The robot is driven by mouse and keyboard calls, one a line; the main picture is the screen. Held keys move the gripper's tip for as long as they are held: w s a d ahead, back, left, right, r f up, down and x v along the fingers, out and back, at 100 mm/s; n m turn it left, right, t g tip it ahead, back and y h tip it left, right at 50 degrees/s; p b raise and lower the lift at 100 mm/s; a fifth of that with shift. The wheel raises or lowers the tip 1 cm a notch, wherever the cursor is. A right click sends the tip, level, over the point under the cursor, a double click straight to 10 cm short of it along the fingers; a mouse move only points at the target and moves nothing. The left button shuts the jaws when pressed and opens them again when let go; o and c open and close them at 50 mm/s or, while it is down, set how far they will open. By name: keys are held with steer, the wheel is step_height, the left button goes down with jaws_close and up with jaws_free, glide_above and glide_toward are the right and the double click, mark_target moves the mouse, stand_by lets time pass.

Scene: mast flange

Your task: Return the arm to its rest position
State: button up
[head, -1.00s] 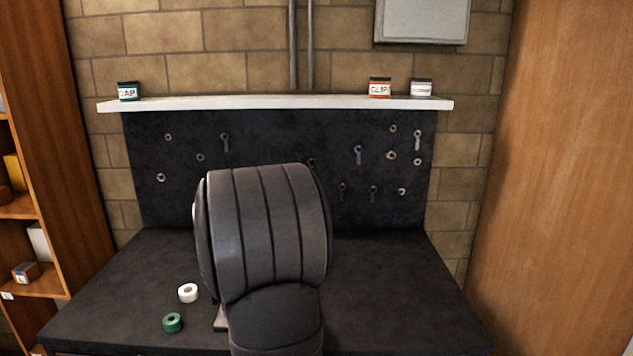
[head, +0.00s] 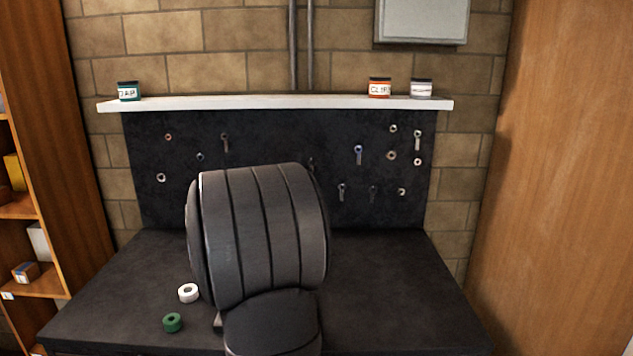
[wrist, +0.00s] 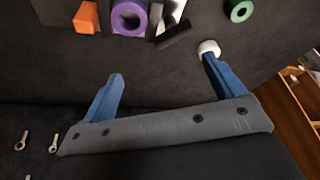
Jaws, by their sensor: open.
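My gripper (wrist: 162,70) shows in the wrist view with its two blue fingers wide apart and nothing between them. It points over the dark bench top (head: 400,290). In that view the tip of the right finger overlaps a white ring (wrist: 208,47), and I cannot tell how far apart they are in height. In the head view my own large grey arm links fill the middle and hide the gripper.
A white roll (head: 188,293) and a green roll (head: 172,322) lie on the bench left of my arm. The wrist view shows a purple ring (wrist: 129,15), an orange block (wrist: 86,18) and a dark bar (wrist: 173,35). A pegboard (head: 270,140) and white shelf (head: 270,102) stand behind.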

steer(key=shift+w+a+f+m+t+h, duration=0.15)
steer(key=shift+w+a+f+m+h, duration=0.2)
steer(key=shift+a+f+m, duration=0.9)
steer(key=shift+w+f+m+t+h, duration=0.3)
steer(key=shift+f+m, duration=0.45)
steer(key=shift+f, duration=1.25)
steer(key=shift+w+a+f+m+t+h, duration=0.1)
steer(key=shift+w+a+f+m+h, duration=0.3)
steer(key=shift+a+f+m, duration=0.85)
steer(key=shift+d+f+n, duration=0.25)
steer(key=shift+d+f, duration=0.15)
steer(key=shift+d, duration=0.2)
steer(key=shift+r, duration=0.15)
steer(key=shift+s+d+r+n, duration=0.1)
steer(key=shift+d+r+n, duration=0.15)
steer(key=shift+r, duration=0.2)
steer(key=shift+d+r+n, duration=0.25)
steer(key=shift+r, duration=0.2)
step_height(320, 180, up, 8)
steer(key=s+d+n+g+y, duration=0.1)
steer(key=s+d+n+y, duration=0.1)
steer(key=n, duration=0.3)
steer(key=shift+d, duration=0.4)
steer(key=shift+f, duration=0.1)
